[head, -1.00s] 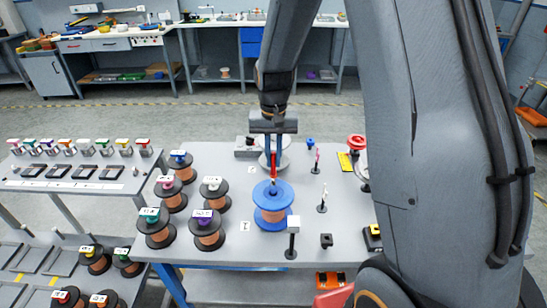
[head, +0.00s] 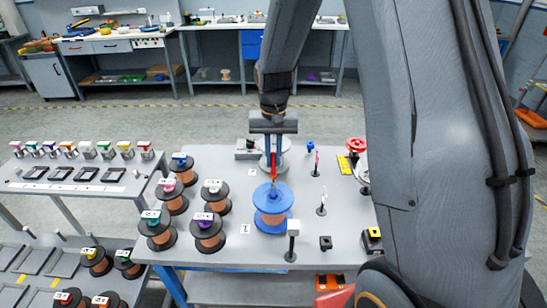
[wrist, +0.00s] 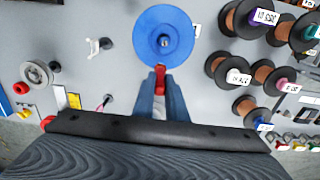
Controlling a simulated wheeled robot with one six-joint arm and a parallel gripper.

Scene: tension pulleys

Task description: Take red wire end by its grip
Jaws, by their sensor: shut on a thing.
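The red wire end's grip (wrist: 161,79) is a small red piece between my gripper's fingers. My gripper (head: 273,179) is shut on it, just behind the blue-flanged spool of copper wire (head: 273,205). In the wrist view the blue spool (wrist: 165,38) lies straight beyond my fingertips (wrist: 161,92), and the red grip comes very close to its rim. Whether it touches the rim I cannot tell. The wire itself is too thin to make out.
Several copper spools with black flanges (head: 208,232) stand left of the blue spool. A white-topped post (head: 292,238) stands in front of it. A red-topped pulley (head: 356,146) and thin posts (head: 322,201) stand to the right.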

